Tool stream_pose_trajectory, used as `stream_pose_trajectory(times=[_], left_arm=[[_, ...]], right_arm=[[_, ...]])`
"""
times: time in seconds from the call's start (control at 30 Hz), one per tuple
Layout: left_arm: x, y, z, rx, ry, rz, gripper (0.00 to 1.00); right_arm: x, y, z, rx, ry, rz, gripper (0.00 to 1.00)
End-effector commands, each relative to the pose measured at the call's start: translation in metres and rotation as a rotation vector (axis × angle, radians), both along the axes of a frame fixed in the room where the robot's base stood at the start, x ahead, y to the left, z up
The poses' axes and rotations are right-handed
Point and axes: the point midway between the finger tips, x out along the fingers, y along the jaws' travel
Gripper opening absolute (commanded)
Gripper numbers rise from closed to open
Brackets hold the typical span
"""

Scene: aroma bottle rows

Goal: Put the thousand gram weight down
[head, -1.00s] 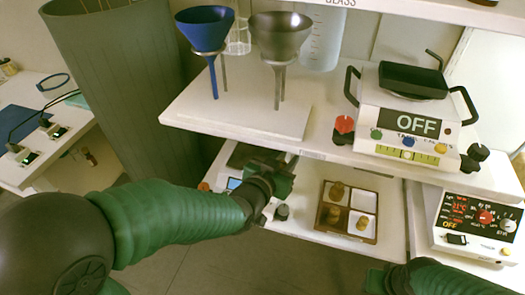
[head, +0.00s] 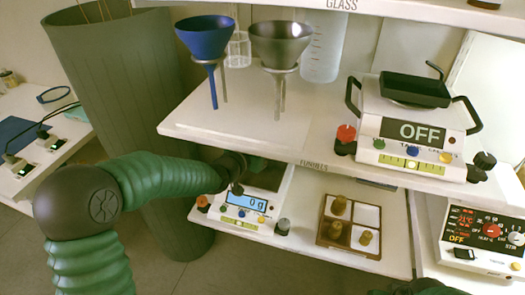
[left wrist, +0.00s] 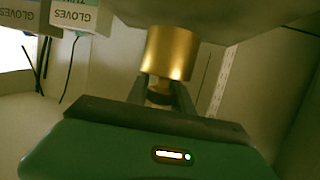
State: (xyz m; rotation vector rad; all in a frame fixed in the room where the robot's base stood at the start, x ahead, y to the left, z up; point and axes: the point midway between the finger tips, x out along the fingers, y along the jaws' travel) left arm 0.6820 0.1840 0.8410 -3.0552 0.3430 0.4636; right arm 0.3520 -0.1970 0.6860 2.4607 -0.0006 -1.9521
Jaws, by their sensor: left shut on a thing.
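A brass weight (left wrist: 168,52) is between the fingers of my left gripper (left wrist: 160,90) in the left wrist view; they are shut on its narrow neck. In the head view my left gripper (head: 256,164) is over the back of the lower scale, just under the upper shelf's edge, and the weight is hidden. The lower scale (head: 238,222) has a blue display reading 0 g. A brown wooden tray (head: 322,236) with white-lined compartments holds several brass weights (head: 338,204) to the right. Only a sliver of my right gripper (head: 382,292) shows at the bottom edge.
The upper shelf (head: 235,135) overhangs the lower shelf closely. It bears a blue funnel (head: 206,36), a grey funnel (head: 280,45) and a hotplate-like device (head: 410,130) marked OFF. Another device (head: 485,235) stands at right. Bare lower shelf (head: 300,215) lies between scale and tray.

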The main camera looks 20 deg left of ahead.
Motion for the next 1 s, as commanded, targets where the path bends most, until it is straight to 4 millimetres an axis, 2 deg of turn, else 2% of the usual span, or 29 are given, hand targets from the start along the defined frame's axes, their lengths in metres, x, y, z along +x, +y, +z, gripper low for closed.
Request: stream_pose_trajectory(times=[0.03, 0.1, 0.27, 0.3, 0.47, 0.77, 0.87, 1.0], left_arm=[[0.001, -0.001, -0.011, 0.000, -0.005, -0.001, 0.00], [0.001, -0.001, -0.016, 0.000, -0.006, -0.002, 0.00], [0.001, 0.000, -0.014, 0.001, -0.006, -0.001, 0.00], [0.000, 0.000, -0.017, 0.000, 0.001, 0.000, 0.31], [0.000, 0.000, -0.018, 0.000, 0.001, 0.000, 0.50], [-0.001, 0.000, -0.016, 0.001, 0.001, 0.001, 0.50], [-0.011, 0.003, -0.011, 0.002, -0.001, 0.001, 0.50], [-0.041, 0.011, 0.001, 0.004, 0.001, 0.003, 0.50]], right_arm=[[0.000, 0.000, -0.009, 0.000, 0.000, 0.000, 0.36], [0.000, 0.000, -0.011, 0.000, 0.000, 0.000, 0.36], [0.000, 0.000, -0.009, 0.000, 0.000, 0.000, 0.36], [0.000, 0.000, -0.009, 0.000, 0.000, 0.000, 0.36], [0.000, 0.000, -0.009, 0.000, 0.000, 0.000, 0.36], [0.000, 0.000, -0.008, 0.000, 0.000, 0.000, 0.36], [0.000, 0.000, -0.003, 0.000, 0.000, 0.000, 0.36], [0.000, 0.000, 0.009, 0.000, 0.000, 0.000, 0.36]])
